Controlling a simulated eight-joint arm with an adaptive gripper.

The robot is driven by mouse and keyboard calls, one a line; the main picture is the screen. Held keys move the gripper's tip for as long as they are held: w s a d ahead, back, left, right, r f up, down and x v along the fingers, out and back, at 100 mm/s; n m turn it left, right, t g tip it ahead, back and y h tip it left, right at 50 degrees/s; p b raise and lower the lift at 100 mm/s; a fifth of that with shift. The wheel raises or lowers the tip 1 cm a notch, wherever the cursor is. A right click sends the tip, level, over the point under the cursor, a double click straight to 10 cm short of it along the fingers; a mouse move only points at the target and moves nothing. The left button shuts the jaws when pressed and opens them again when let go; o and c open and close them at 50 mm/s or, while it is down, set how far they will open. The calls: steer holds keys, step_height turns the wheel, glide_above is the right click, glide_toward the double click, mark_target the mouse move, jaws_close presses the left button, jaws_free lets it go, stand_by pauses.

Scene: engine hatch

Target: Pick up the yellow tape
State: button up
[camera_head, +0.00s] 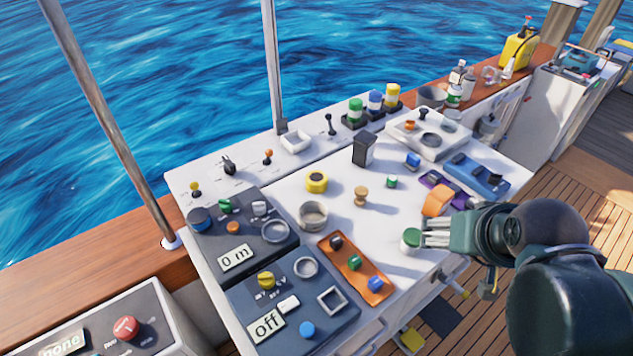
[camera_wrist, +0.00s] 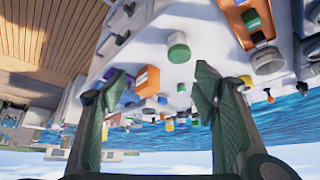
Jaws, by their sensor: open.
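The yellow tape (camera_head: 316,182) is a short yellow roll with a dark centre, lying flat on the white console top. It sits behind a grey ring-shaped container (camera_head: 313,215) and left of a small wooden knob-shaped piece (camera_head: 360,195). My gripper (camera_head: 428,232) is at the console's right side, well to the right of the tape, pointing left. Its fingers are apart and empty in the wrist view (camera_wrist: 162,78), which looks upside down.
An orange tray (camera_head: 356,268) with several knobs lies at the front. A black box (camera_head: 364,149) stands behind. White surface around the tape is mostly bare.

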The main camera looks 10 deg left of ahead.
steer(key=w+a+r+m+g+p, duration=0.25)
steer(key=w+a+r+p, duration=0.3)
steer(key=w, duration=0.45)
steer(key=m+g+p, duration=0.5)
steer(key=m+p, duration=0.5)
steer(key=p, duration=0.4)
glide_above(316, 177)
steer(key=shift+t, duration=0.25)
steer(key=f, duration=1.2)
steer(key=shift+d, duration=0.25)
steer(key=shift+a+f, duration=0.25)
steer(key=shift+f, duration=0.1)
steer(key=shift+f, duration=1.2)
steer(key=shift+f, duration=0.1)
